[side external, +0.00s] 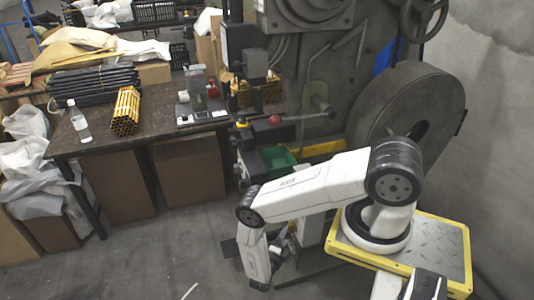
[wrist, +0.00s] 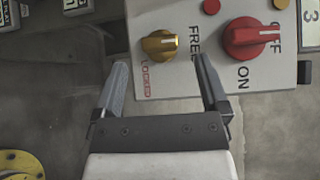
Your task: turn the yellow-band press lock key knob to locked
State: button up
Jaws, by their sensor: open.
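In the wrist view a brass-coloured lock key knob (wrist: 158,45) sits on a light grey control panel (wrist: 180,86). Its pale mark points right, toward the word FREE; the word LOCKED is below the knob. My gripper (wrist: 162,62) is open and empty. Its fingertips are below the knob, one to each side in the picture, and do not appear to touch it. In the side external view my gripper (side external: 280,246) is small and partly hidden by my arm. The knob cannot be made out there. No yellow band shows beside the knob in the wrist view.
A larger red knob (wrist: 250,38) with OFF and ON labels is right of the lock knob, close to the right finger. A numbered display (wrist: 311,22) is at the far right. In the side external view the large green-grey press (side external: 330,75) stands behind my arm.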

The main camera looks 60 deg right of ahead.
aim_at(290, 228)
jog(key=shift+d, duration=2.2)
grip_shut()
jog(key=shift+f+m+h, duration=0.1)
jog(key=shift+m+h, duration=0.9)
jog(key=shift+m, duration=0.1)
